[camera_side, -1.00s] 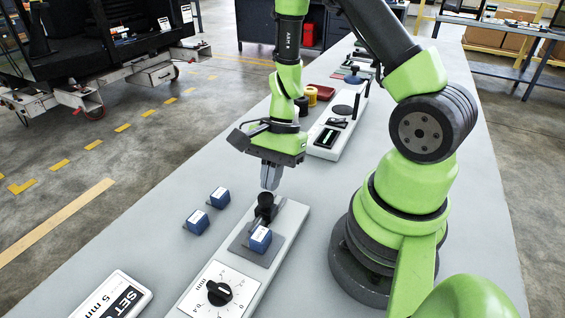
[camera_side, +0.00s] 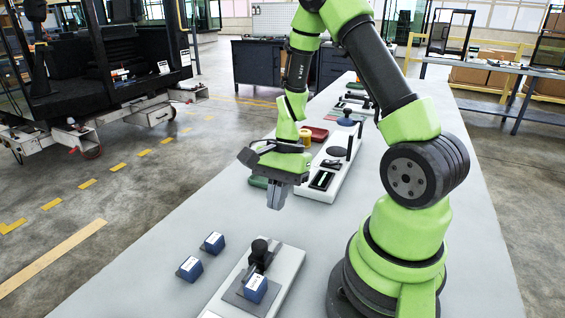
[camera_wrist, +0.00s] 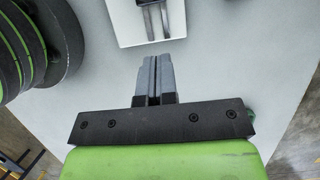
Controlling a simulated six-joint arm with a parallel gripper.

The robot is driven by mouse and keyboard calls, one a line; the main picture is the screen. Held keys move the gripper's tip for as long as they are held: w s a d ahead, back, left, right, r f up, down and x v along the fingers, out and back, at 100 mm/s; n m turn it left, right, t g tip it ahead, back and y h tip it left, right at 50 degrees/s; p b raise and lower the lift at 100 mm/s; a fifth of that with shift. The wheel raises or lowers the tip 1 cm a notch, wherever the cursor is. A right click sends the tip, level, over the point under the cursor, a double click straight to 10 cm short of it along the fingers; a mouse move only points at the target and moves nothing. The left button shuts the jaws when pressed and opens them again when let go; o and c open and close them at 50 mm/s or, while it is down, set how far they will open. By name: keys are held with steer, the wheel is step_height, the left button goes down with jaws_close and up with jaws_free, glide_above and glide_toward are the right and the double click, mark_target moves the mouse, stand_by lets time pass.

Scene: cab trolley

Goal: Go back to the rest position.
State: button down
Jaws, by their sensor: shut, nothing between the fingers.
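My gripper (camera_side: 276,204) points down above the grey bench, its two fingers together with nothing between them. In the wrist view its fingertips (camera_wrist: 157,60) lie side by side over bare bench. In the side view it hangs clear of the black knob (camera_side: 260,248) on the front white base (camera_side: 289,266), higher and farther back than the knob. A blue block (camera_side: 255,288) sits on the dark plate of that base.
Two blue blocks (camera_side: 190,268) (camera_side: 213,242) stand on the bench (camera_side: 140,260) left of the base. Behind my gripper is a second white base (camera_side: 326,190) with a dark disc and a post. A red tray (camera_side: 316,134) and a yellow part (camera_side: 305,132) lie beyond it.

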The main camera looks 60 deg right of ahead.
steer(key=v, duration=0.7)
steer(key=s+a+r+n+t+h, duration=0.1)
steer(key=s+a+r+n+t, duration=0.2)
steer(key=r+n, duration=0.4)
steer(key=s+a+r+n+t+h, duration=0.1)
steer(key=s+a+r+n+t, duration=0.3)
steer(key=a+r+n, duration=0.3)
steer(key=shift+s+a+r, duration=0.35)
steer(key=shift+a+r, duration=0.3)
steer(key=shift+a, duration=0.1)
